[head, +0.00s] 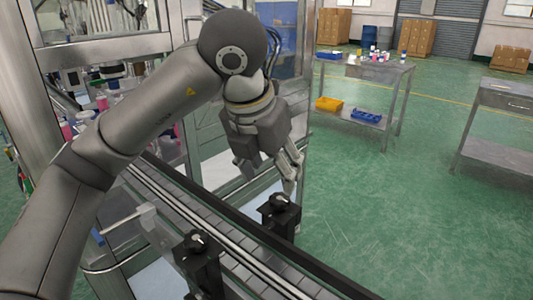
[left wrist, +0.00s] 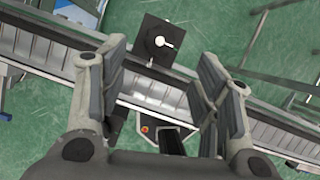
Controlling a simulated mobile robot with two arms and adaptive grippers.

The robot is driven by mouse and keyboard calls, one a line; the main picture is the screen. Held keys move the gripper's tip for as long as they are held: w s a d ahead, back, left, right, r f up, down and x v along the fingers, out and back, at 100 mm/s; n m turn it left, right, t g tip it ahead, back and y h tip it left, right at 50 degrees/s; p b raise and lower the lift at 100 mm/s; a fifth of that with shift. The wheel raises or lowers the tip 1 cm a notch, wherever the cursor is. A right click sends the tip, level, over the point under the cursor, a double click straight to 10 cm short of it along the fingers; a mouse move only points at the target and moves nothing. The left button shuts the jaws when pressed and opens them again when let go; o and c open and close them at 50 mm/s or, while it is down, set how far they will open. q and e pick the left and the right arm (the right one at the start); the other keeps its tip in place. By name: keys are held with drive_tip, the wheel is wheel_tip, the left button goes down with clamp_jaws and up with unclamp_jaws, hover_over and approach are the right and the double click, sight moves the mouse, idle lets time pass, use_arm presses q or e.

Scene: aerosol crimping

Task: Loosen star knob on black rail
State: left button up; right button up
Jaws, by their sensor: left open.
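A black knob with a light pointer or handle sits on a black block (head: 281,215) at the far side of the conveyor's black rail (head: 250,226). In the left wrist view this knob (left wrist: 160,43) shows beyond the fingertips, near the top middle. A second black block with a knob (head: 197,241) stands on the near side of the conveyor. I cannot tell which one is the star knob. My left gripper (head: 272,166) is open and empty, above the rail and the far block. In the left wrist view its fingers (left wrist: 164,85) are wide apart. My right gripper is not in view.
The slatted conveyor (head: 190,209) runs diagonally below my arm. A metal-framed machine (head: 165,82) stands behind it at the left. A table with bottles and bins (head: 378,72) and a steel table (head: 508,98) stand farther back. The green floor between is clear.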

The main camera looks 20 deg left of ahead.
use_arm(q)
drive_tip(key=v, duration=0.4)
drive_tip(key=shift+r, duration=0.1)
idle(0.5)
